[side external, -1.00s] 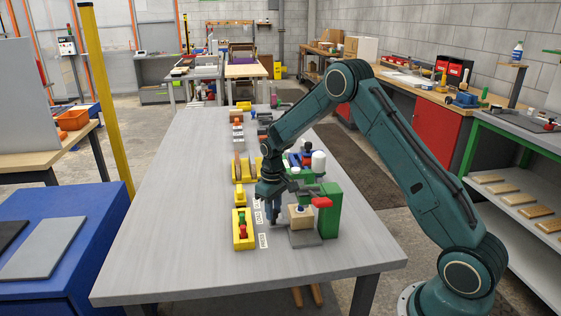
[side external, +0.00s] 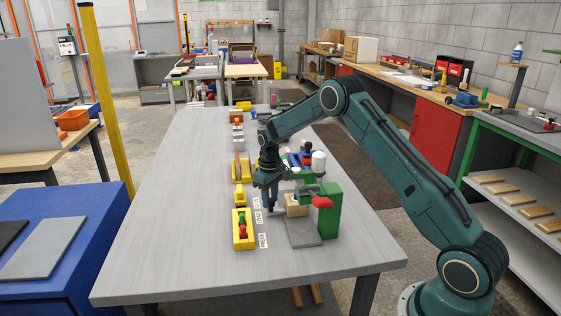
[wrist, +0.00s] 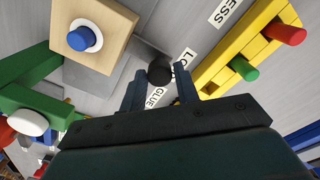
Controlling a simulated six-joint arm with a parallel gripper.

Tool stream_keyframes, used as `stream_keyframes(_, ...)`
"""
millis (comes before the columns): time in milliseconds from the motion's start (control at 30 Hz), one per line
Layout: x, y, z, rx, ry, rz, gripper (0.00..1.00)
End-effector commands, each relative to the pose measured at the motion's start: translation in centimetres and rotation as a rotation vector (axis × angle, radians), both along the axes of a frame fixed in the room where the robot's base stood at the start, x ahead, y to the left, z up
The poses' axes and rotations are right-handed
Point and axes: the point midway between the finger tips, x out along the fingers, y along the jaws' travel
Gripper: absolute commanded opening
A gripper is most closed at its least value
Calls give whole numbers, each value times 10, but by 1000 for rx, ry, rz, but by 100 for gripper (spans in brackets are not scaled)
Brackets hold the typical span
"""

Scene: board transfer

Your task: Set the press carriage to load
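The press carriage (side external: 296,205) is a pale wooden block in the side view, on a grey base plate (side external: 306,232) beside the green press frame (side external: 330,212) with its red handle (side external: 322,202). In the wrist view the wooden block (wrist: 113,22) has a blue peg in a white ring (wrist: 83,37). My gripper (side external: 270,208) is low beside the block. In the wrist view my gripper (wrist: 161,78) has its fingers closed on both sides of a black knob (wrist: 160,70). The knob partly covers the LOAD label (wrist: 185,60), between PRESS (wrist: 225,10) and GLUE (wrist: 156,97).
A yellow holder (side external: 243,229) with red and green pegs stands close left of the gripper. More yellow fixtures (side external: 241,172) and a white-capped item (side external: 318,161) stand farther back. The table's left side (side external: 180,200) is clear.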

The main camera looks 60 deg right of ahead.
Motion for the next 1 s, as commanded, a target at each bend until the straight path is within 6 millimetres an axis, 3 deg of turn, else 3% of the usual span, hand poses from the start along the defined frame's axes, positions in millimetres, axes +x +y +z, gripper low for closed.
stream_keyframes(100,0,0,0,0,0,0,48)
stream_keyframes(567,-1,0,6,0,3,-2,48)
stream_keyframes(767,0,0,27,-1,0,-2,48)
stream_keyframes(1000,0,0,66,-1,-2,-1,48)
